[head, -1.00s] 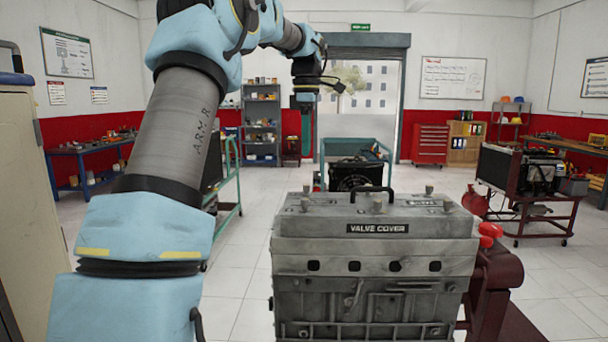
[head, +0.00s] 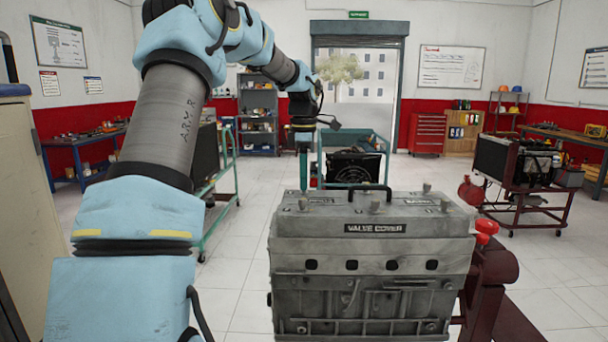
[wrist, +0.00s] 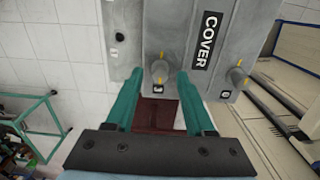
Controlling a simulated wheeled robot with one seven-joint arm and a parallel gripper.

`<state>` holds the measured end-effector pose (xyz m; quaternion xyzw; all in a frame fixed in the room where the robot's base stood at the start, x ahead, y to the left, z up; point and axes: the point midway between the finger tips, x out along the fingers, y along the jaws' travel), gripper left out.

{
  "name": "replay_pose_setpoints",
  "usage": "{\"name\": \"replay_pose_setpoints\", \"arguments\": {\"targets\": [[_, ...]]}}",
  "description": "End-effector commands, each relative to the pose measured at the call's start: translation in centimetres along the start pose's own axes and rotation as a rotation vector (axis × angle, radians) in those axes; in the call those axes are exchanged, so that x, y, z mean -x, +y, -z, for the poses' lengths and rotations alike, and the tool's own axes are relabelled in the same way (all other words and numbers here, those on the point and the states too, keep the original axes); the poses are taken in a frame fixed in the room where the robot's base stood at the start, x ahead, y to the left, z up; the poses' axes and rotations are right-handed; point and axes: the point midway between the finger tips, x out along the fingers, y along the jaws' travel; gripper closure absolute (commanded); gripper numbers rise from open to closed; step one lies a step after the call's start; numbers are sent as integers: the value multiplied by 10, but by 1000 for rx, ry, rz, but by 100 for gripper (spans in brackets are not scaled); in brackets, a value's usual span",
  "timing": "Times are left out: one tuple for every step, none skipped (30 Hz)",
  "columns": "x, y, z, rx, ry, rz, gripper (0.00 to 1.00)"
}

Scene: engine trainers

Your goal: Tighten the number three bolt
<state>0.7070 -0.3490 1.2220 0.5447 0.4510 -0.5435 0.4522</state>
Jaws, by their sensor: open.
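The grey engine block (head: 370,285) carries a lid marked VALVE COVER (head: 375,228), with several upright bolts on top, among them a front left one (head: 303,204) and a front middle one (head: 374,207). My gripper (head: 303,182) points straight down at the lid's rear left in the head view. In the wrist view, my gripper's (wrist: 159,76) two teal fingers are open and apart. A bolt (wrist: 159,69) with yellow marks shows between the fingertips. Contact cannot be told. Another bolt (wrist: 237,76) stands right of the COVER lettering.
A dark red stand with a red knob (head: 486,228) is at the engine's right. A teal cart (head: 355,150) stands behind. Open floor lies to the left of the engine.

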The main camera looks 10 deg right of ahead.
Motion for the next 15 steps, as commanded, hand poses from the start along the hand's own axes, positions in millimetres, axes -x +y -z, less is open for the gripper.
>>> {"name": "replay_pose_setpoints", "arguments": {"targets": [[-1,0,0,0,0,0,46],[-2,0,0,0,0,0,46],[-2,0,0,0,-1,0,46],[-2,0,0,0,-1,0,46],[-2,0,0,0,-1,0,46],[-2,0,0,0,-1,0,46],[-2,0,0,0,-1,0,46],[-2,0,0,0,-1,0,46],[-2,0,0,0,-1,0,50],[-2,0,0,0,-1,0,53],[-2,0,0,0,-1,0,56],[-2,0,0,0,-1,0,61],[-2,0,0,0,-1,0,64],[-2,0,0,0,0,0,68],[-2,0,0,0,0,0,72]]}}
